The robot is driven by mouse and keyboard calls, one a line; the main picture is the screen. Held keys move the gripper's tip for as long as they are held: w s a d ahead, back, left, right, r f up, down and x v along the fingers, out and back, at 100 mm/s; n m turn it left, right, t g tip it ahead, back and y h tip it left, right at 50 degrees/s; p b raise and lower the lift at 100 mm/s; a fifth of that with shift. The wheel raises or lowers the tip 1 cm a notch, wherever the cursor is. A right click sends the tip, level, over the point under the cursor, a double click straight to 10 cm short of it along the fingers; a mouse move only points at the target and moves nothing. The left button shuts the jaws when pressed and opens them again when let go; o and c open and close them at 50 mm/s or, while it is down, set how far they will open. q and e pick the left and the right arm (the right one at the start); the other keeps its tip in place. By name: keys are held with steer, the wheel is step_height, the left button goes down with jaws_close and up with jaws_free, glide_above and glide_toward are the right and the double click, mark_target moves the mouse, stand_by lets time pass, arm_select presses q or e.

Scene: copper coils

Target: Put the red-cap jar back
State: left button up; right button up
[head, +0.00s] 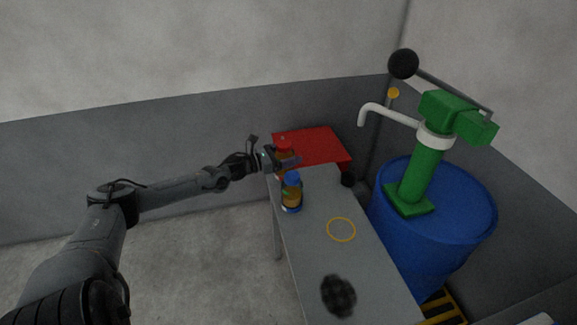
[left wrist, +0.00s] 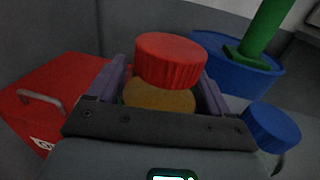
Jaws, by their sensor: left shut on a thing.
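The red-cap jar (head: 284,150) is at the far left part of the grey table, in front of the red mat or box top. My left gripper (head: 274,160) is shut on it from the left. In the left wrist view the red cap (left wrist: 170,60) and amber body (left wrist: 158,97) sit between the two purple-grey fingers. The jar looks upright; I cannot tell whether its base touches the table. A blue-cap jar (head: 291,192) stands just in front of it, and its cap shows in the left wrist view (left wrist: 270,127). My right gripper is not in view.
A red box (head: 318,146) with a handle (left wrist: 40,100) lies at the table's back. A yellow ring (head: 341,229) marks the grey table (head: 325,262). A blue drum (head: 460,205) carries a green pump (head: 424,170).

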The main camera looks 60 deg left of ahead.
arm_select(q)
step_height(320, 180, down, 4)
steer(key=shift+r+b, duration=0.15)
steer(key=shift+b, duration=0.7)
steer(key=shift+d, duration=0.1)
steer(key=shift+f, duration=0.2)
steer(key=o, duration=1.3)
steer(key=shift+f, duration=0.1)
